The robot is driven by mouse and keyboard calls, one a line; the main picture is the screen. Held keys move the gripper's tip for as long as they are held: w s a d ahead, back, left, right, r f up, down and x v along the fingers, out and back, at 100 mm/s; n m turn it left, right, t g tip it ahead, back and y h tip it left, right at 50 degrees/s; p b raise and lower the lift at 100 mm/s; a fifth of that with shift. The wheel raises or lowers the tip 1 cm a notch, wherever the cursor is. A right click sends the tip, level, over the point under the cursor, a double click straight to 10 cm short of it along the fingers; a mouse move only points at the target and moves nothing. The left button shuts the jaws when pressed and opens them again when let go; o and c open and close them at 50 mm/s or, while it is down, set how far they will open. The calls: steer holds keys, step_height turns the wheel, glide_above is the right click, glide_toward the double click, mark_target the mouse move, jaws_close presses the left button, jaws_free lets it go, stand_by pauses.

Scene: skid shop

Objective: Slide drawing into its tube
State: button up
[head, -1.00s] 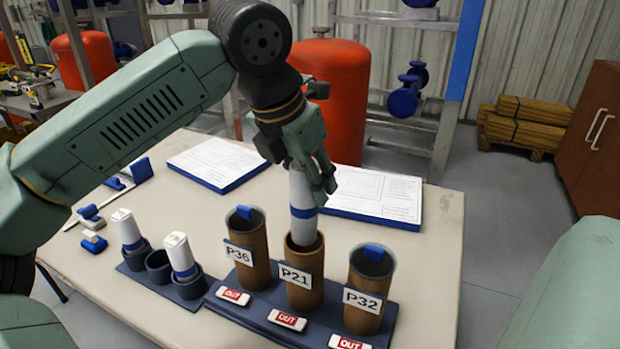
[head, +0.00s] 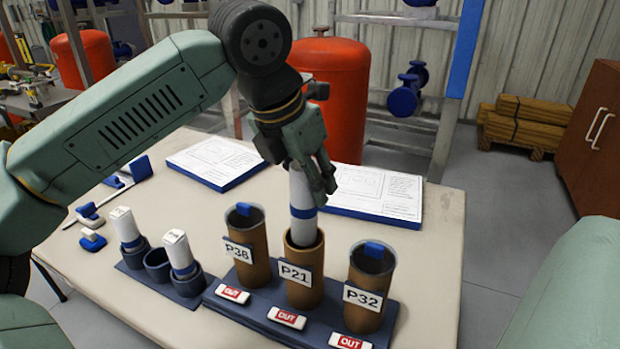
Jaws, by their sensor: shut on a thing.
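My gripper (head: 316,180) is shut on a rolled white drawing (head: 302,192) with a blue band. The drawing stands upright over the middle brown tube (head: 304,285), marked P21. Its lower end is inside the tube's mouth, and the blue band shows just above the rim. The P36 tube (head: 247,262) stands to the left and the P32 tube (head: 368,305) to the right, each with a blue tab at its mouth. Red and white OUT tags lie in front of the tubes, such as the middle one (head: 287,317). The drawing's top is partly hidden by my fingers.
Two blue-edged drawing boards (head: 217,160) (head: 375,193) lie behind. Small blue and white tools (head: 91,240) lie at far left. The table's right side is clear.

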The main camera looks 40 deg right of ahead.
mark_target(310, 217)
steer(key=shift+f+b, duration=3.05)
steer(key=shift+f, duration=0.75)
stand_by(0.8)
steer(key=o, duration=1.3)
steer(key=o, duration=0.4)
steer(key=shift+r, duration=0.1)
step_height(310, 217, up, 7)
steer(key=p, duration=0.5)
stand_by(0.7)
